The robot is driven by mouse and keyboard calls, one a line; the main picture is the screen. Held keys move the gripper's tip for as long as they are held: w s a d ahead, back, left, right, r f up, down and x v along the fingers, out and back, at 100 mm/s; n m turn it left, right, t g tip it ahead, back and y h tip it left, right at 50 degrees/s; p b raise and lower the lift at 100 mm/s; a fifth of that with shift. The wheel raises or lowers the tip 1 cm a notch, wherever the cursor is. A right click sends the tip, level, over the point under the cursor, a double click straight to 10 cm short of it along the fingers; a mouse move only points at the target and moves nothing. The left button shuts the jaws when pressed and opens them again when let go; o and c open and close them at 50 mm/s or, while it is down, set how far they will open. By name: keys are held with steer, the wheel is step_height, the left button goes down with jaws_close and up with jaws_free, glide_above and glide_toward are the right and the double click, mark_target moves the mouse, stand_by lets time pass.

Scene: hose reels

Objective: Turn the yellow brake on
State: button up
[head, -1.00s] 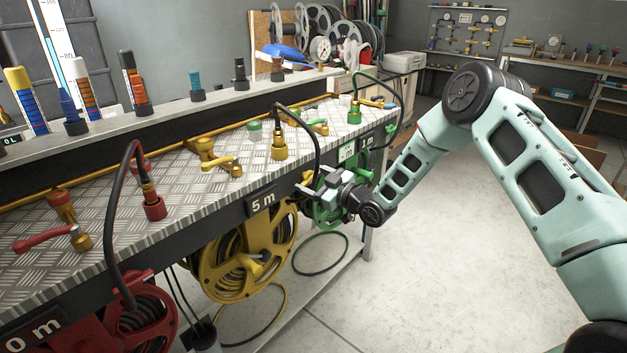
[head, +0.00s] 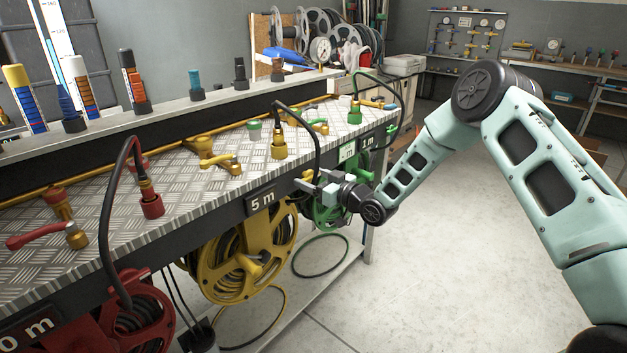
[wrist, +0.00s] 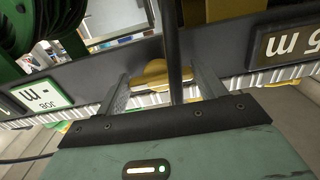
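A yellow part (wrist: 155,72), which looks like the yellow brake, shows between my fingertips in the wrist view, at the dark front rail of the bench. In the head view a small yellow piece (head: 308,175) shows at the bench edge right by my gripper (head: 308,187). In the wrist view my gripper (wrist: 165,85) is open, its two fingers apart on either side of the yellow part and a dark hose. I cannot tell whether they touch it. The yellow reel (head: 240,262) hangs under the bench, below and left of my gripper.
A black hose (head: 317,140) loops from the yellow fitting (head: 279,143) down over the bench edge close to my gripper. The green reel (head: 330,212) hangs just behind my gripper. A "5 m" sign (head: 262,199) is to its left. The floor at right is clear.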

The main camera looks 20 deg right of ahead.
steer(key=shift+o, duration=1.4)
steer(key=b+v, duration=0.1)
steer(key=v, duration=1.6)
steer(key=shift+s, duration=0.2)
steer(key=shift+d, duration=0.15)
